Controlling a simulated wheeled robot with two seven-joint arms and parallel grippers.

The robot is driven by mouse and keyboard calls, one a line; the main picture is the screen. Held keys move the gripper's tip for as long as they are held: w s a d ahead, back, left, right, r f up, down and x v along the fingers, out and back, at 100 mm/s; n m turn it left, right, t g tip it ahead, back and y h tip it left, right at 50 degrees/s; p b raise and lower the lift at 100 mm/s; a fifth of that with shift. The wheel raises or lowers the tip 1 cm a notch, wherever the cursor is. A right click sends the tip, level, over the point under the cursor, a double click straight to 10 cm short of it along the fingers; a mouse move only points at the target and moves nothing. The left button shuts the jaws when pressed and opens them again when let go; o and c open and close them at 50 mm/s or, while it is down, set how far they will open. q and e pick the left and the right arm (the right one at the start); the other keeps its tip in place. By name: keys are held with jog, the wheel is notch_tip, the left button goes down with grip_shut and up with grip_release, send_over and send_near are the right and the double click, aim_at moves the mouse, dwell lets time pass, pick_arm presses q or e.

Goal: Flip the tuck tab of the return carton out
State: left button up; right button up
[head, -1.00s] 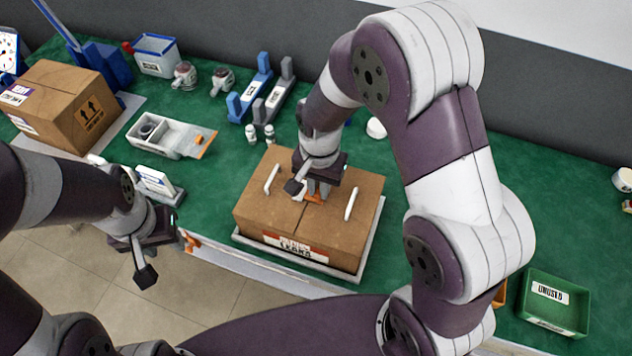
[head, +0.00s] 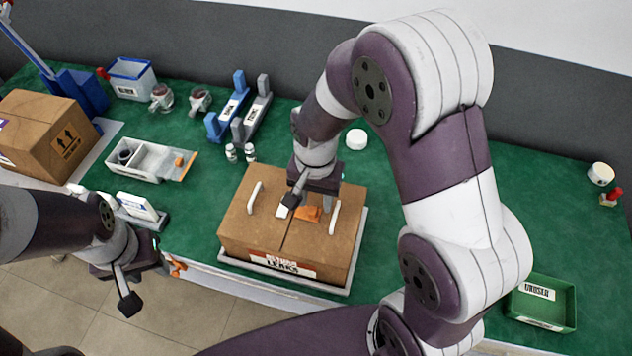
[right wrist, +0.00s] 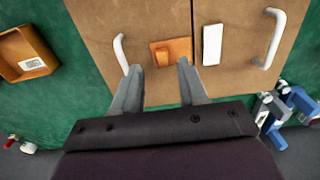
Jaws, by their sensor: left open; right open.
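The return carton (head: 250,228) is a closed brown box with a red and white label on its front; its top fills much of the right wrist view (right wrist: 90,20). The orange tuck tab (head: 308,214) is at the middle of the top near the seam and also shows in the right wrist view (right wrist: 172,50). I cannot tell whether its end is tucked. My right gripper (right wrist: 160,70) is open and empty, just short of the tab in that view; it hangs over the carton in the head view (head: 322,202). My left gripper (head: 160,266) is open, left of the carton, fingertips unclear.
The carton sits on a pale tray (head: 345,284). White handles (head: 254,197) flank the tab, with a white tag (right wrist: 212,45) beside it. Another carton (head: 32,128), a parts tray (head: 148,170) and two small bottles (head: 249,152) stand left. A green bin (head: 530,310) stands right.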

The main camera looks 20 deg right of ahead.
aim_at(321, 217)
notch_tip(321, 217, up, 10)
jog(key=shift+s+d, duration=0.1)
dwell(0.4)
jog(key=s+d+f+n, duration=0.1)
jog(key=s+f+n, duration=0.1)
jog(key=s+d+f+n+t, duration=0.1)
jog(key=s+f+n, duration=0.1)
jog(key=s+d+f+n, duration=0.1)
jog(key=s+f+n, duration=0.1)
jog(key=s+n, duration=0.1)
jog(key=shift+d+f, duration=0.1)
jog(key=shift+d, duration=0.3)
jog(key=shift+w+d, duration=0.1)
